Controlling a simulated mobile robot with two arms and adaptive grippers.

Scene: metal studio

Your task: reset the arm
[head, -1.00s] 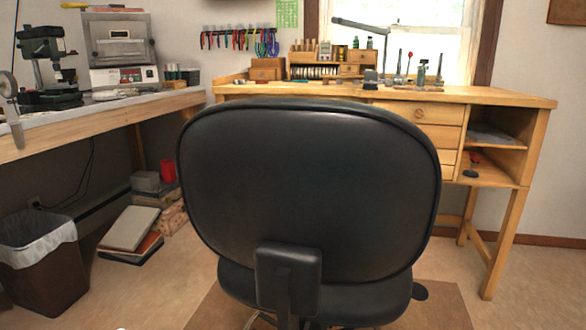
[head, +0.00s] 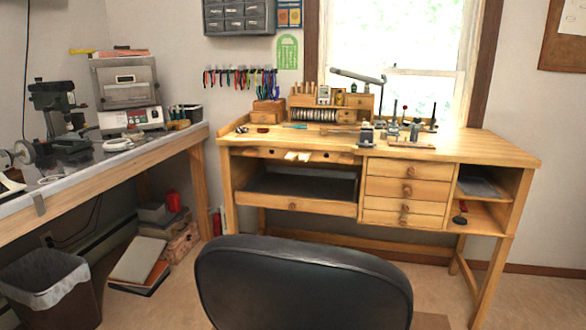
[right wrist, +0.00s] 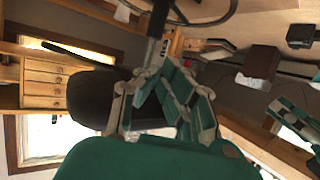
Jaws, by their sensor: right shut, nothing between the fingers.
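Neither of my arms shows in the head view. In the right wrist view, my right gripper (right wrist: 165,95) is in the middle, with grey links and green pads. It is shut with nothing held, and the dark chair back shows behind it. A green and pale jointed part at the right edge of that view looks like my left gripper (right wrist: 292,122); its fingers are too unclear to read.
A black chair (head: 303,285) stands close in front at the bottom centre. Behind it is a wooden workbench (head: 480,147) with drawers and tools. A side bench (head: 110,165) runs along the left, with a lined bin (head: 75,305) below.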

